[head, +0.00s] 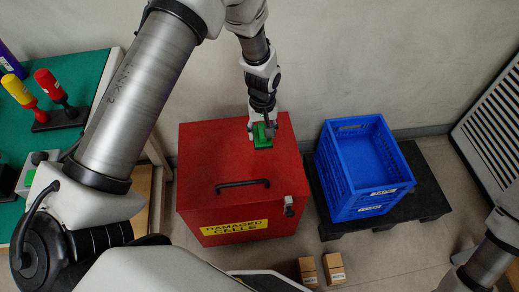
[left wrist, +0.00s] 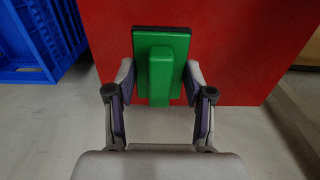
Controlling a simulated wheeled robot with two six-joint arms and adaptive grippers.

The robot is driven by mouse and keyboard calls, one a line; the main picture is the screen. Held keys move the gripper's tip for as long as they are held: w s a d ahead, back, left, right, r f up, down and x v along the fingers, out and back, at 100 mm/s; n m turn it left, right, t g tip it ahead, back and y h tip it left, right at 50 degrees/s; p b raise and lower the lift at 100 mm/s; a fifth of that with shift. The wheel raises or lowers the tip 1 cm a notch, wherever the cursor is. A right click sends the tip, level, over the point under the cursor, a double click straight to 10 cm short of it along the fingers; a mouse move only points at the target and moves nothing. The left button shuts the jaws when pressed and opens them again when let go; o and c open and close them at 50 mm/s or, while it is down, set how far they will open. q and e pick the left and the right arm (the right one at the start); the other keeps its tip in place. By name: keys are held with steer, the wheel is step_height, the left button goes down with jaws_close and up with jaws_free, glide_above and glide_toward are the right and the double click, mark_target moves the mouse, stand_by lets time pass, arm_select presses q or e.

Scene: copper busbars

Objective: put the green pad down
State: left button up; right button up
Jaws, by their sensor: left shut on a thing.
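The green pad (head: 262,141) has a block-like green grip and a dark edge. It also shows in the left wrist view (left wrist: 178,46), between the two fingers. My left gripper (head: 264,123) is shut on the pad's grip and points down over the red box's lid, near its back edge. The fingers also show in the left wrist view (left wrist: 160,78), one on each side of the grip. I cannot tell whether the pad touches the lid. My right gripper is not in view.
The red box (head: 215,160) has a black handle and a "DAMAGED CELLS" label. An empty blue crate (head: 335,190) stands right of it on a black pallet (head: 425,185). A green-topped bench (head: 95,75) with tools is at left. Two small cartons (head: 334,268) lie in front.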

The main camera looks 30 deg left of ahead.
mark_target(262, 155)
arm_select(q)
step_height(262, 155, down, 9)
steer(key=shift+f+b, duration=0.2)
steer(key=shift+b, duration=0.7)
steer(key=shift+f, duration=0.1)
steer(key=o, duration=1)
step_height(262, 155, up, 12)
steer(key=p, duration=0.2)
steer(key=shift+r+p, duration=0.2)
steer(key=shift+p, duration=0.15)
steer(key=shift+f, duration=0.1)
